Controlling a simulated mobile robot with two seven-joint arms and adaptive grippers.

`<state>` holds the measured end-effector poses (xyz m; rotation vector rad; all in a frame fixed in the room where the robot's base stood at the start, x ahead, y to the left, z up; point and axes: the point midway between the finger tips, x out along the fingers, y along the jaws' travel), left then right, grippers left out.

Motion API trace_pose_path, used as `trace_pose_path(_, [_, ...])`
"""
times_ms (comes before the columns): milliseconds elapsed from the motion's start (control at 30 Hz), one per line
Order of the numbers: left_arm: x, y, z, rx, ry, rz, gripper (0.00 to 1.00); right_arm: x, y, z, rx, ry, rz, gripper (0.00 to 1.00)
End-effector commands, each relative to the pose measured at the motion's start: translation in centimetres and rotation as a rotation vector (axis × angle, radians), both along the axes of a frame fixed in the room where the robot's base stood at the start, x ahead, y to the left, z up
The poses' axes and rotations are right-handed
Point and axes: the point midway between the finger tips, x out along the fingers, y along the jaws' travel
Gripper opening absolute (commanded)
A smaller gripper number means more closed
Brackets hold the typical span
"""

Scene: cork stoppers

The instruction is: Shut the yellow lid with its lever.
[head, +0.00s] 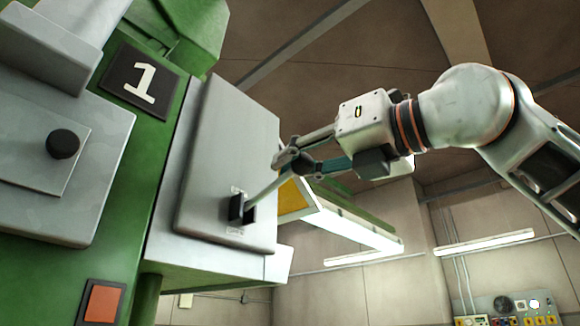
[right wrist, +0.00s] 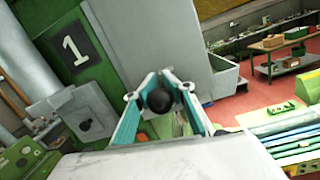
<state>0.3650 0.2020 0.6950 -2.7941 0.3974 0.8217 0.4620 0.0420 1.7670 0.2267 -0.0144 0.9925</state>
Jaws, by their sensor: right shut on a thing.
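A thin grey lever (head: 264,190) sticks out of a black slot on the side of a grey box on the green machine. My right gripper (head: 290,162) is shut on the lever's end. In the right wrist view the lever's black ball knob (right wrist: 159,100) sits between the two fingers of my right gripper (right wrist: 160,88). A yellow patch (head: 294,198) shows behind the lever, beside a lit white frame; I cannot tell whether it is the lid. My left gripper is not in view.
The grey box (head: 235,140) stands close left of the gripper. A black sign with a white 1 (head: 141,80) and a grey panel with a black knob (head: 62,144) are further left. The right wrist view shows a red floor (right wrist: 245,85) and a bench (right wrist: 290,70).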

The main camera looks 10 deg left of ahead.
Motion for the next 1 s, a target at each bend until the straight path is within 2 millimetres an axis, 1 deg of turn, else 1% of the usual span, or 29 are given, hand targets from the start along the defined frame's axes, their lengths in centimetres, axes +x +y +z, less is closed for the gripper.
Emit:
trace_pose_path(33, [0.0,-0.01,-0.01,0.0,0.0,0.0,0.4,-0.05,0.13,-0.29,-0.005,0.006,0.003,0.0])
trace_pose_path(500, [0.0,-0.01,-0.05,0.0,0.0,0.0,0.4,-0.04,0.23,-0.44,-0.008,0.009,0.004,0.0])
trace_pose_path(533, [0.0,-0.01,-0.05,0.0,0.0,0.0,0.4,-0.04,0.23,-0.45,-0.008,0.009,0.004,0.27])
trace_pose_path(567, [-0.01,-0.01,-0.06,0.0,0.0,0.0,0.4,-0.04,0.23,-0.44,-0.007,0.009,0.003,0.34])
trace_pose_path(600, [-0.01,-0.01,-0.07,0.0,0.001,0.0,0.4,-0.04,0.21,-0.4,-0.007,0.008,0.003,0.38])
trace_pose_path(900, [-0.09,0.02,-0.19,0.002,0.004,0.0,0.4,-0.02,0.09,-0.22,-0.004,0.005,0.001,0.38])
trace_pose_path(1000, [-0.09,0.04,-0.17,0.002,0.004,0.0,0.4,-0.2,-0.25,-0.19,-0.002,0.004,0.001,0.38])
